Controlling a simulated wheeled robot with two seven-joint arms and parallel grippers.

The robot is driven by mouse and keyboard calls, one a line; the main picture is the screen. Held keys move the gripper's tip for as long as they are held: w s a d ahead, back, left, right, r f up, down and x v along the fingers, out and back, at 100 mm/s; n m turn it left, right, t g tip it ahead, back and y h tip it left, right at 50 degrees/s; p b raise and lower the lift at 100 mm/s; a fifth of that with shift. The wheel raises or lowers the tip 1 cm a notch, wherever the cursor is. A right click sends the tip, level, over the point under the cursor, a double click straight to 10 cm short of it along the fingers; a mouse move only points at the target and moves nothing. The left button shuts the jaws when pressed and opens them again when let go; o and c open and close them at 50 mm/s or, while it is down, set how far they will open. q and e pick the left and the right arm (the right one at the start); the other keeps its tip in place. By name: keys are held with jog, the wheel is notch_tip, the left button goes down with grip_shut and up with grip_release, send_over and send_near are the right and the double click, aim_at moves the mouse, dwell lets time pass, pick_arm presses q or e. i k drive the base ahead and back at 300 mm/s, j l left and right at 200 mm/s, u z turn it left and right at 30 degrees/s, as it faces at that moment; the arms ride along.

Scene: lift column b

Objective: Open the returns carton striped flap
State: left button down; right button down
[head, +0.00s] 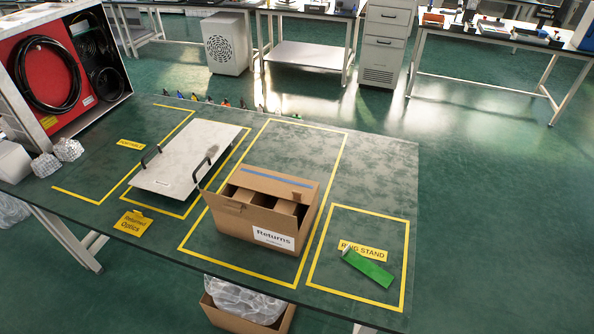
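The returns carton (232,219) is a brown cardboard box with a white "Returns" label on its front. It stands on the green table inside a yellow taped outline. The striped flap (278,181), with a blue stripe along it, is at the carton's far side. I cannot tell its exact angle. In front of it, dark gaps and brown cardboard pieces show in the partly open top. Another flap edge (222,201) sticks out at the left. Neither of my grippers is in view.
A pale panel with two black handles (180,160) lies left of the carton. A green strip (368,269) lies on the "RING STAND" label at the right. A red-lined case with black coils (78,80) stands far left. Table space behind the ring-stand outline is clear.

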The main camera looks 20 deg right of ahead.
aim_at(277, 184)
jog(key=k+l+u, duration=0.25)
jog(key=l+u, duration=0.15)
jog(key=k+l+u, duration=0.75)
jog(key=i+l, duration=0.1)
